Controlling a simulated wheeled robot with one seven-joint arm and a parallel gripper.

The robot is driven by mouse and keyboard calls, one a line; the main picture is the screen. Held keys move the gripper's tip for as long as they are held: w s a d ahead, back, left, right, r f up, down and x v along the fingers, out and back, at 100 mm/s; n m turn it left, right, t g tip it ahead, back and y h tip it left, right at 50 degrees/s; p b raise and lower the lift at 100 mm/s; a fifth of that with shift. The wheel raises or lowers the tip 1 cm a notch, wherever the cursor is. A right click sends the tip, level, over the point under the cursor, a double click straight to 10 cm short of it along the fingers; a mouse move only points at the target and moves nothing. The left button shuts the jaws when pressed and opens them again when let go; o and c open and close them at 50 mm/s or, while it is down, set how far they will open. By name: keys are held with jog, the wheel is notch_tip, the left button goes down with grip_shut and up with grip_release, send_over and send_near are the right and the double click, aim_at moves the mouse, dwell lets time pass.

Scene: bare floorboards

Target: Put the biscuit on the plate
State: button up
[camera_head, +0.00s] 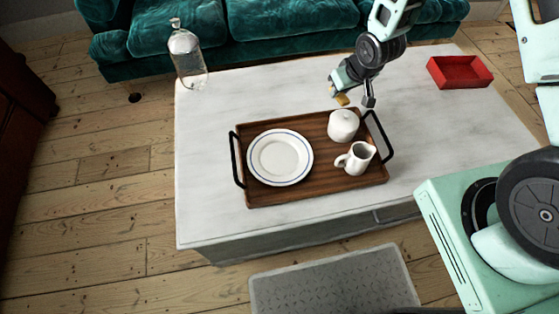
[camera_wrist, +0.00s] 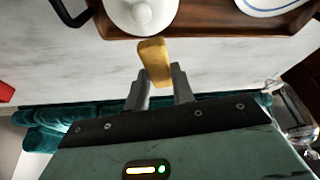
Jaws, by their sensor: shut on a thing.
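The biscuit (camera_wrist: 154,60) is a small golden-brown piece held between the fingertips of my gripper (camera_wrist: 158,86) in the wrist view. It also shows in the head view (camera_head: 342,99), at the back right of the tray, beyond its rear edge. My gripper (camera_head: 354,100) is shut on it, above the white tabletop. The plate (camera_head: 280,158) is white with a blue ring and lies empty on the left part of the wooden tray (camera_head: 236,196). Part of the plate shows at the top right of the wrist view (camera_wrist: 265,8).
A white lidded pot (camera_head: 343,126) and a white jug (camera_head: 356,158) stand on the tray's right side. The tray has dark raised handles (camera_head: 237,160). A glass bottle (camera_head: 187,56) stands back left, a red box (camera_head: 459,72) back right. The left tabletop is clear.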

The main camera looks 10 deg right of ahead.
jog(key=s+a+f+n+g+y, duration=0.1)
jog(key=s+a+n, duration=0.1)
jog(key=a+n, duration=0.3)
jog(key=s+a+n+g+y, duration=0.1)
jog(key=s+a+n+y, duration=0.15)
jog(key=a, duration=0.35)
jog(key=n+g, duration=0.2)
jog(key=n, duration=0.6)
send_over(275, 159)
jog(key=d, duration=0.2)
jog(key=f+b, duration=0.1)
jog(key=f, duration=0.2)
jog(key=f+b, duration=0.2)
jog(key=f, duration=0.1)
jog(key=f+b, duration=0.2)
jog(key=f, duration=0.1)
jog(key=shift+a+f, duration=0.2)
jog(key=shift+a, duration=0.05)
jog(key=shift+f, duration=0.15)
jog(key=o, duration=1)
jog(key=shift+c, duration=0.2)
